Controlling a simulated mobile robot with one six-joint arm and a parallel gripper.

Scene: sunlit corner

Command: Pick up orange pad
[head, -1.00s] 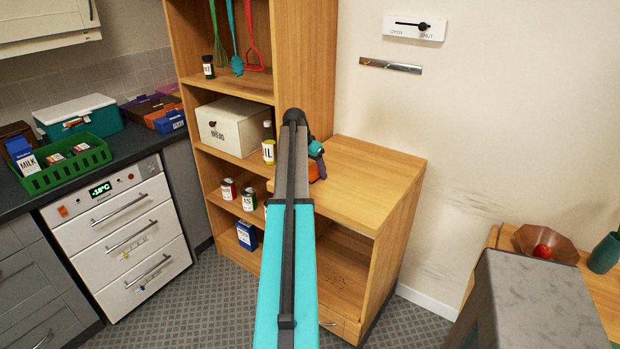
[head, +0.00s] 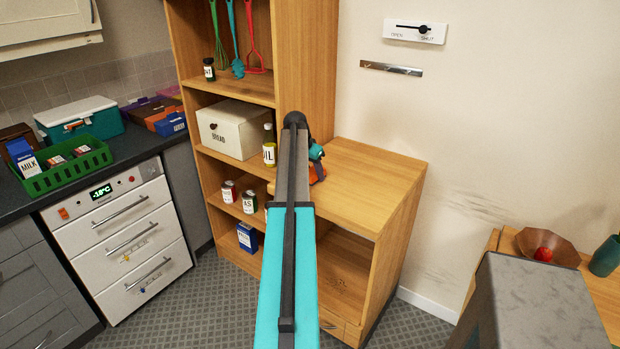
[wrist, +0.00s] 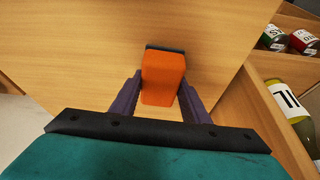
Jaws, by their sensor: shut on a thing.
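The orange pad (wrist: 163,78) is a block with a dark strip along its far edge. In the wrist view it sits between the two fingers of my gripper (wrist: 158,98), which are shut on its sides. In the head view only a bit of the orange pad (head: 318,172) shows beside my gripper (head: 316,158), over the wooden cabinet top (head: 375,170). My arm hides most of it there. I cannot tell whether the pad is touching the top or is a little above it.
An oil bottle (head: 269,146) stands on the shelf just left of my arm. A bread box (head: 238,128) is behind it, and cans (head: 249,201) are on the shelf below. The cabinet top to the right is clear. A bowl (head: 547,246) sits at the far right.

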